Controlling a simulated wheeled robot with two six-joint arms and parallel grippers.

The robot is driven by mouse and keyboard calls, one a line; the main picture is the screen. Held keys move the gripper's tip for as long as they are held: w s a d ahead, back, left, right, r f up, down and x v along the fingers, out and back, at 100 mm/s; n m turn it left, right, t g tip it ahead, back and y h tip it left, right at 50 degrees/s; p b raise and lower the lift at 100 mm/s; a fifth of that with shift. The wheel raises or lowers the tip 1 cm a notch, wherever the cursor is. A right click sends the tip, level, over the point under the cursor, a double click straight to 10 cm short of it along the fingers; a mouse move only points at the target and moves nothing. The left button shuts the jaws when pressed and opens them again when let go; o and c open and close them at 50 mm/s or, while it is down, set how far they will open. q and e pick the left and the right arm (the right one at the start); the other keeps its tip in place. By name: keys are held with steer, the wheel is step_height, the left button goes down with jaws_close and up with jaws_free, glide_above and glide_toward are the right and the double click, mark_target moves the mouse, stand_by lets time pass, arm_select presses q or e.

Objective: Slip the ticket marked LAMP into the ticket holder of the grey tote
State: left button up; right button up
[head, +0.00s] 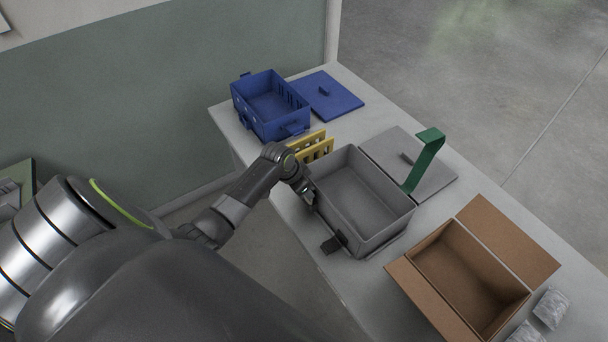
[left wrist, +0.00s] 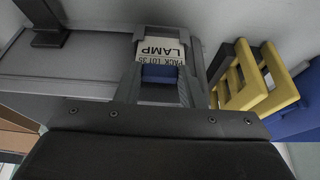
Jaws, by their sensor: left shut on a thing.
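The ticket marked LAMP (left wrist: 161,50) is a pale card with dark print and a blue lower part, held between the fingers of my left gripper (left wrist: 160,88). In the head view my left gripper (head: 308,193) is at the near left side wall of the grey tote (head: 378,240), and the ticket is hidden there. The tote's grey wall (left wrist: 75,75) fills the left of the wrist view, with the card close to it. My right gripper is not in view.
A yellow slotted rack (head: 318,149) stands just beyond the gripper. A blue tote (head: 268,123) and blue lid (head: 326,95) are farther back. A grey lid (head: 432,183), green bent strip (head: 428,158) and open cardboard box (head: 424,298) are to the right.

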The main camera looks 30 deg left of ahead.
arm_select(q)
steer(key=shift+f, duration=0.55)
stand_by(0.4)
steer(key=o, duration=0.9)
steer(key=shift+c, duration=0.4)
step_height(320, 180, up, 8)
steer(key=p, duration=0.7)
stand_by(0.7)
